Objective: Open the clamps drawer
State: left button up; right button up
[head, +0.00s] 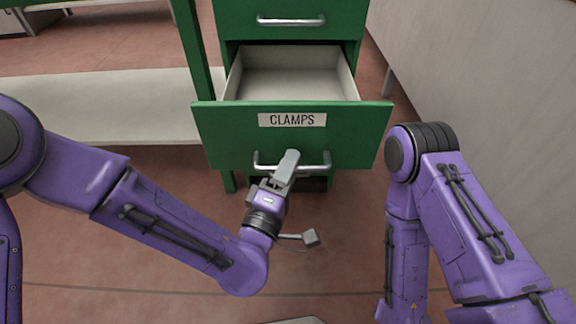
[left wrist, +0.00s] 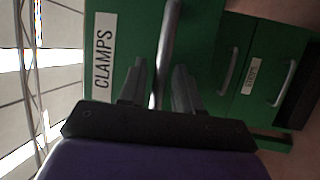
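The clamps drawer (head: 225,135) has a green front with a white CLAMPS label (head: 292,120). It is pulled well out of the green cabinet, and its pale interior looks empty. Its metal bar handle (head: 321,168) runs along the lower front. My left gripper (head: 287,163) is at the left-middle part of this handle. In the left wrist view, the handle (left wrist: 169,35) passes between the two fingers of my left gripper (left wrist: 160,80), which stand apart with gaps beside the bar. My right gripper is out of view.
A closed drawer with a bar handle (head: 291,21) is above the open one. A pale low shelf (head: 110,105) is at the left and a grey wall or panel (head: 480,90) at the right. Open reddish floor (head: 150,275) lies in front.

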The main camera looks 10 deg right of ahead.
pick_arm(q)
jog(key=p+v, duration=0.3)
jog(key=v, duration=0.7)
jog(key=shift+s, duration=0.2)
jog(key=shift+a, duration=0.15)
